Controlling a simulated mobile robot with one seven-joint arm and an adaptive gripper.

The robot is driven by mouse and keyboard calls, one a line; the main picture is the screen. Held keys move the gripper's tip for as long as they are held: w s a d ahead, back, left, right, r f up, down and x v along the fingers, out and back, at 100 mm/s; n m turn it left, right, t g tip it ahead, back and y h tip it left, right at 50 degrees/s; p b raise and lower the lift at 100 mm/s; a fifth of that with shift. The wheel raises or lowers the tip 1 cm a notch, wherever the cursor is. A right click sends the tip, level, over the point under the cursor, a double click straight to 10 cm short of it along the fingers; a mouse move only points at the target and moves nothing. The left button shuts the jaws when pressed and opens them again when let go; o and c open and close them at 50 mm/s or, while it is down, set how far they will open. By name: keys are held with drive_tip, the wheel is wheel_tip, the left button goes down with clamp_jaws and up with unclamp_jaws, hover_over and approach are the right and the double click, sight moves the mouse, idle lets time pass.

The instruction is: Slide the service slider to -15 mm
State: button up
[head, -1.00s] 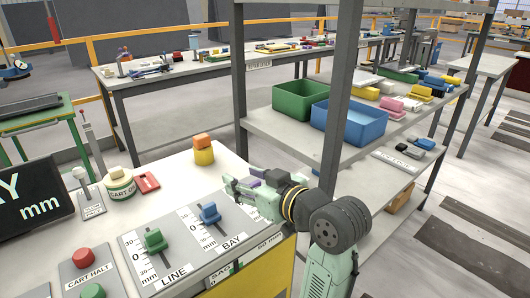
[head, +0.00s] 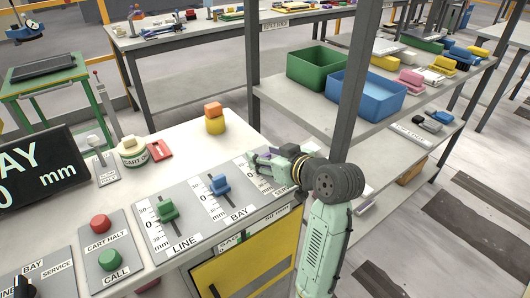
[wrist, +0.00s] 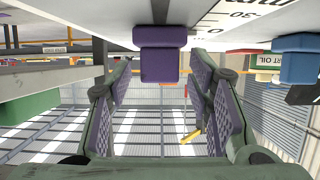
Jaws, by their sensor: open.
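The purple slider knob (wrist: 160,62) shows in the wrist view, hanging from the pale panel, which appears upside down at the top. It lies in the gap between my gripper's (wrist: 160,85) two padded fingers, with space on both sides; neither finger visibly touches it. In the head view my gripper (head: 258,165) is over the right part of the slider panel and hides most of that slider and its label. The slider's exact reading cannot be made out. My gripper is open and empty.
The blue BAY slider (head: 221,186) and green LINE slider (head: 167,211) stand to the left on the same panel. The CART HALT button (head: 100,223), CALL button (head: 110,259) and dark display (head: 40,170) are further left. A shelf post (head: 358,90) rises behind my arm.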

drive_tip(key=shift+w+a+f, duration=0.1)
drive_tip(key=shift+w, duration=0.05)
clamp_jaws()
idle(0.6)
